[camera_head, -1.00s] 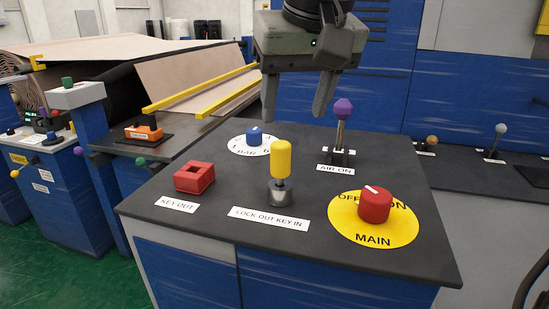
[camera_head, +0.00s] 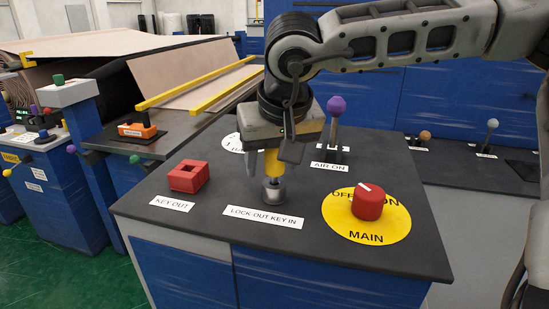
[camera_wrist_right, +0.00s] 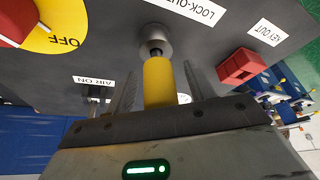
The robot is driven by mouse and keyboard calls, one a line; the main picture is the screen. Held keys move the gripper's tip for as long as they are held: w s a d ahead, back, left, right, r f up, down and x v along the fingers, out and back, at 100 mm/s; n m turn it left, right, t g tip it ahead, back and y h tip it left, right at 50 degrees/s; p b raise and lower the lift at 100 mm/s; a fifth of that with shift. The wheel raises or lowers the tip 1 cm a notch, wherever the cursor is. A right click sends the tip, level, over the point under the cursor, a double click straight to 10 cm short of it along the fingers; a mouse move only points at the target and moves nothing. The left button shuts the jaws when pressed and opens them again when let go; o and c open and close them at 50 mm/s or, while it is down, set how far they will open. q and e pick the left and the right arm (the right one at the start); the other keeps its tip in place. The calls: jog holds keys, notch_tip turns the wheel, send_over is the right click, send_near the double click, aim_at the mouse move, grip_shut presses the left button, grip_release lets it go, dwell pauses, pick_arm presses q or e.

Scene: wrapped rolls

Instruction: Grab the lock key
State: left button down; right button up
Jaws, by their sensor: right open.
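The lock key (camera_head: 271,164) has a yellow handle and stands upright in a grey metal socket (camera_head: 273,191) behind the label "LOCK OUT KEY IN". My right gripper (camera_head: 270,165) is over it from above, hiding the upper part of the handle in the head view. In the right wrist view the yellow handle (camera_wrist_right: 158,82) is between the two fingers, with a gap on each side. The right gripper is open. My left gripper is not in view.
A red square "KEY OUT" holder (camera_head: 188,176) stands left of the key. A red knob (camera_head: 368,202) on a yellow MAIN disc is to the right. A purple-topped lever (camera_head: 336,108) stands behind. An orange box (camera_head: 137,130) is on the neighbouring console.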

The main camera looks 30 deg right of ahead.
jog(key=c, duration=1.1)
jog(key=shift+o, duration=0.2)
jog(key=shift+r, duration=0.2)
